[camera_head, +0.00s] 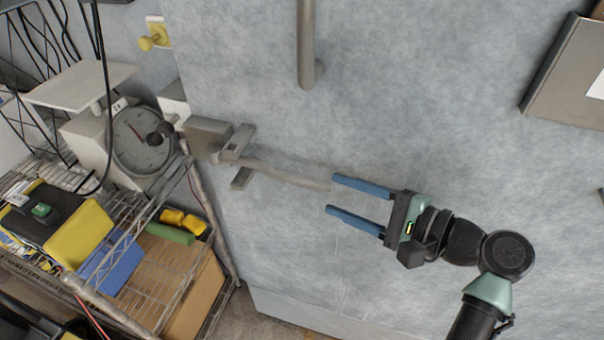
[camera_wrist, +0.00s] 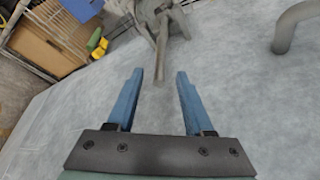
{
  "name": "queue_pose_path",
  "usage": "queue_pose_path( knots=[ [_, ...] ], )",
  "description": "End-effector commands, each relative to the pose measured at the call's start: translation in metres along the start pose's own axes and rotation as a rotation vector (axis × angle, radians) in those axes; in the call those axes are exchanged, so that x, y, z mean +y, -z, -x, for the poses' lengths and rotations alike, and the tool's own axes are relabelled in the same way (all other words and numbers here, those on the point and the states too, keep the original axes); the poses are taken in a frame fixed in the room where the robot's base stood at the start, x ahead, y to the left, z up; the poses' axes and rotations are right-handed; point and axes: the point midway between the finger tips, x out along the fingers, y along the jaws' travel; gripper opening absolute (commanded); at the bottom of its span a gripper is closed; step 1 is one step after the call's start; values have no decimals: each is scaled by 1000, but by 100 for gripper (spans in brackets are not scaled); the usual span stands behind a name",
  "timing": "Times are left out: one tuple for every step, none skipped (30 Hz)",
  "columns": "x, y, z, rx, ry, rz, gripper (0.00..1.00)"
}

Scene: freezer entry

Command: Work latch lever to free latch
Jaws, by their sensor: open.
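The latch lever (camera_head: 285,175) is a long grey metal handle. It runs rightward from the grey latch body (camera_head: 208,138) at the left edge of the pale freezer door. My gripper (camera_head: 330,196) is open, with two blue fingers pointing left toward the lever. The lever's free end is at the upper fingertip in the head view; I cannot tell whether they touch. In the wrist view the lever (camera_wrist: 161,62) points down toward the gap between the open fingers (camera_wrist: 157,73), with its end just beyond or at the fingertips. Nothing is held.
A vertical grey door handle (camera_head: 306,45) stands above the lever. A wire shelf (camera_head: 130,240) at left carries a dial scale (camera_head: 140,140), a yellow-and-black case (camera_head: 60,225) and a cardboard box (camera_head: 185,275). The door surface below the lever is clear.

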Motion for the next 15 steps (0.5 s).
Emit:
queue_pose_path(
  knots=[
    [-1,-2,-12,-4,-4,-1,52],
    [-1,-2,-19,-5,-4,-1,52],
    [-1,-2,-27,-4,-3,-1,52],
    [0,-2,-33,-4,-4,-1,52],
    [-1,-2,-39,-4,-3,-1,52],
    [-1,-2,-46,-2,-3,-1,52],
    [-1,-2,-51,-2,-3,1,52],
    [0,-1,-56,-1,-3,1,52],
    [0,-1,-62,-2,-3,1,52],
    [-1,-1,-66,-1,-2,1,52],
    [-1,-1,-69,0,-2,1,52],
    [-1,-1,-72,0,-2,2,52],
    [-1,0,-75,0,-2,1,52],
    [0,0,-77,0,-1,1,52],
    [0,0,-79,1,-1,2,52]
  ],
)
